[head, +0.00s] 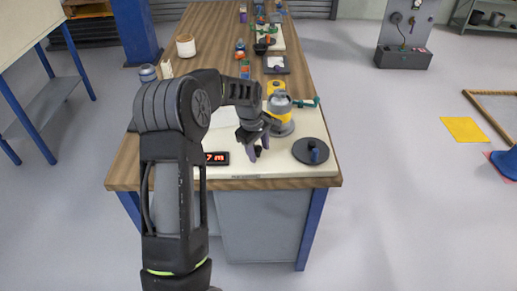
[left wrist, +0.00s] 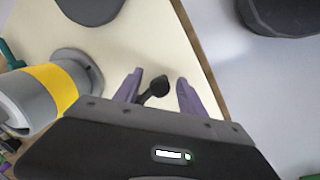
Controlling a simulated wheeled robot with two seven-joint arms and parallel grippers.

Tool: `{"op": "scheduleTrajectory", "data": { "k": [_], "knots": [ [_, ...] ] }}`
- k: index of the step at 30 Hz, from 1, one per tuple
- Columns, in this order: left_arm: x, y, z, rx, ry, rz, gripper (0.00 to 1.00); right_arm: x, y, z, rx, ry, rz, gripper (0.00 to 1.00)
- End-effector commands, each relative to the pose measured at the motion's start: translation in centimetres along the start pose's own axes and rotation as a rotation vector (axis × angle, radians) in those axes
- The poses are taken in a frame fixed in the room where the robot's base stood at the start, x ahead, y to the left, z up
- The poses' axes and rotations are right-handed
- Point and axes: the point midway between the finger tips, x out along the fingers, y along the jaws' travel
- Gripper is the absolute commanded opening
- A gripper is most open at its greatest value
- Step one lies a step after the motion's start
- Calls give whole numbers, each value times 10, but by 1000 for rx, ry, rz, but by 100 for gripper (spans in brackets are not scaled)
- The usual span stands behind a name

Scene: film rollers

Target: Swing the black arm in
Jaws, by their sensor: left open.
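The black arm (left wrist: 155,88) is a short dark lever with a rounded end on the cream board. In the left wrist view it shows between the two purple fingers of my left gripper (left wrist: 158,82), which are open on either side of it. I cannot tell whether either finger touches it. In the head view my left gripper (head: 258,149) is low over the front of the board, and the black arm (head: 257,152) is a small dark spot at its fingers. The gripper body hides the arm's lower end in the wrist view. My right gripper is not in view.
A grey cylinder with a yellow band (head: 281,117) stands behind my left gripper. A dark disc with a knob (head: 311,151) lies to its right. A red-digit display (head: 216,158) is to its left. The wooden bench (head: 330,182) ends just in front; open floor lies right.

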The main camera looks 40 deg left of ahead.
Motion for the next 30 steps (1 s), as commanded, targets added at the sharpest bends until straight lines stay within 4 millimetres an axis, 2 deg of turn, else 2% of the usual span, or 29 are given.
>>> {"op": "scheduleTrajectory", "data": {
  "k": [2,18,30],
  "knots": [
    [0,0,0,0,0,0,46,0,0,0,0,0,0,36],
    [0,0,0,0,0,0,1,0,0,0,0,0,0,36],
    [0,0,0,0,0,0,0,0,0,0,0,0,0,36]
  ]
}}
